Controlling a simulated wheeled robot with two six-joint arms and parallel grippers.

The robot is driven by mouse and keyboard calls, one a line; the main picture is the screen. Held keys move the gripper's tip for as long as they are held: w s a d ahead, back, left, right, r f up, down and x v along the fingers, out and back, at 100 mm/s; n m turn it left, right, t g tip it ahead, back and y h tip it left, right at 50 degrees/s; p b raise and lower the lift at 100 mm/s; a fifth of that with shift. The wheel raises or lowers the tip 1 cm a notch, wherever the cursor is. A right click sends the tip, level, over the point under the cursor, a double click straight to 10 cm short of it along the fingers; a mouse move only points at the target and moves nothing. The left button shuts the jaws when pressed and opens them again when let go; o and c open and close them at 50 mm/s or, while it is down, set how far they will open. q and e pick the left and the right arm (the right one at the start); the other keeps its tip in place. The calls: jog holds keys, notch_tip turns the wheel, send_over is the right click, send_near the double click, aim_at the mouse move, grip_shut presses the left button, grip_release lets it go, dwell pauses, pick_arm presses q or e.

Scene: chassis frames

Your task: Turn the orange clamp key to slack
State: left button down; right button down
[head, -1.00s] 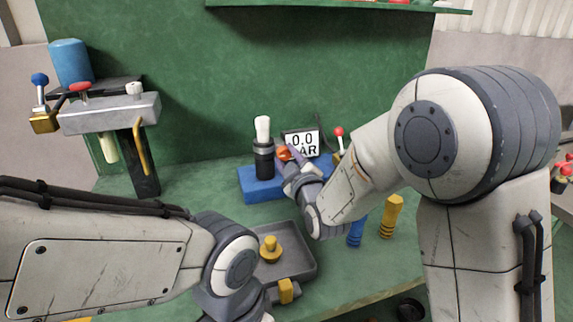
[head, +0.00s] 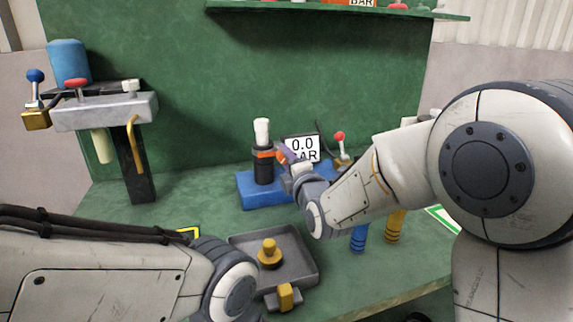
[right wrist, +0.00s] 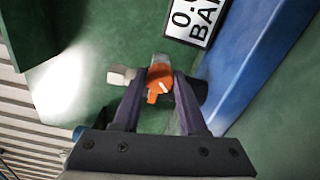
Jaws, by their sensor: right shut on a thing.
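The orange clamp key (head: 265,153) is at the front of a black upright cylinder (head: 264,171) with a white top (head: 261,130). The cylinder stands on a blue base (head: 262,192) on the bench. My right gripper (head: 279,153) reaches it from the right. In the right wrist view the orange key (right wrist: 160,78) sits between the two dark fingers of my right gripper (right wrist: 160,84), which are shut on it. The fingers and wrist hide part of the blue base.
A display (head: 302,148) reading 0.0 BAR stands right of the cylinder, and a red-knobbed lever (head: 340,142) is beyond it. A grey tray (head: 308,266) holds a yellow knobbed part (head: 269,254). Blue (head: 358,238) and yellow (head: 396,226) pieces stand at right.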

jog(key=shift+f+n+b, duration=0.1)
jog(key=shift+n+b, duration=0.25)
jog(key=shift+n, duration=0.85)
jog(key=shift+c, duration=2.2)
grip_release()
jog(key=shift+s, duration=0.1)
jog(key=v, duration=1)
jog(key=shift+s, duration=0.2)
